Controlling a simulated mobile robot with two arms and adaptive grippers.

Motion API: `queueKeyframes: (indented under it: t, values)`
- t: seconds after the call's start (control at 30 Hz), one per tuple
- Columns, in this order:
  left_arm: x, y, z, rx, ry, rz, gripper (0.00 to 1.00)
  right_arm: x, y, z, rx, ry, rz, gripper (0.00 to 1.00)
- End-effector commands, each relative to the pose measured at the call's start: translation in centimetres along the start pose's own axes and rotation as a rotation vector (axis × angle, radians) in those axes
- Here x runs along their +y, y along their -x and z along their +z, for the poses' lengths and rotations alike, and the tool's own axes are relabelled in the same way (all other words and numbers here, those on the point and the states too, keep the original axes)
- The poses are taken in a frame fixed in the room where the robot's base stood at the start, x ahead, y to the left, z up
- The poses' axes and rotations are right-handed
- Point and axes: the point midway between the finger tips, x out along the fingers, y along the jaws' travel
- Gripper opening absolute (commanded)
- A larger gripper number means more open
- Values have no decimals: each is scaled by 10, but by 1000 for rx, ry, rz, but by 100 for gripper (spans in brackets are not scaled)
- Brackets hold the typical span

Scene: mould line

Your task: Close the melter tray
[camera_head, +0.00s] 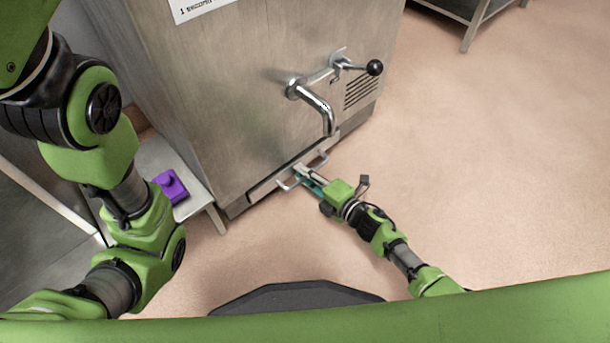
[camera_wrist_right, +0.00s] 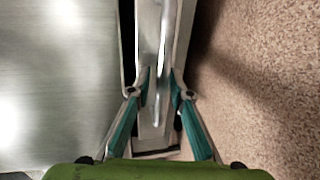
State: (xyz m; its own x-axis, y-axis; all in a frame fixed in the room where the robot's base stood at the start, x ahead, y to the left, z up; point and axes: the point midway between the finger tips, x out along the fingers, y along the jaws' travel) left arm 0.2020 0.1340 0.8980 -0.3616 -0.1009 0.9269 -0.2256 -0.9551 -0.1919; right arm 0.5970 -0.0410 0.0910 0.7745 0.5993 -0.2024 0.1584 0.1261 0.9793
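The melter (camera_head: 240,90) is a large steel cabinet with a bent spout and a black-knobbed lever on its front. The melter tray (camera_head: 264,188) shows as a narrow metal front low on the cabinet, with handles sticking out. It looks close to the cabinet's face; a small gap is hard to judge. My right gripper (camera_head: 300,172) is at the tray's handle. My left gripper is out of view.
A purple block-like object (camera_head: 171,186) sits on a low metal side table (camera_head: 150,155) left of the melter. The spout (camera_head: 318,105) hangs above the tray. Another metal table (camera_head: 470,15) stands at the top right. The floor (camera_head: 500,150) on the right is clear.

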Motion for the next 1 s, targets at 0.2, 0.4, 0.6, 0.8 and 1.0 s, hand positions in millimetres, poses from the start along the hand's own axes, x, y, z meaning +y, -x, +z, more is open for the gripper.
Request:
queueKeyframes:
  t: [0.2,0.4,0.6,0.8,1.0]
  values:
    - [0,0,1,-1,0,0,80,0,1,-1,3,0,1,26]
    - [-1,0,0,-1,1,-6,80,-2,4,-1,3,0,-1,26]
    - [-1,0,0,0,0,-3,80,-3,29,-1,4,1,-2,26]
    - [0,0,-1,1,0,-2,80,-3,71,-1,4,0,-4,26]
    - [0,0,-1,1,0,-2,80,-2,105,-1,4,0,-2,26]
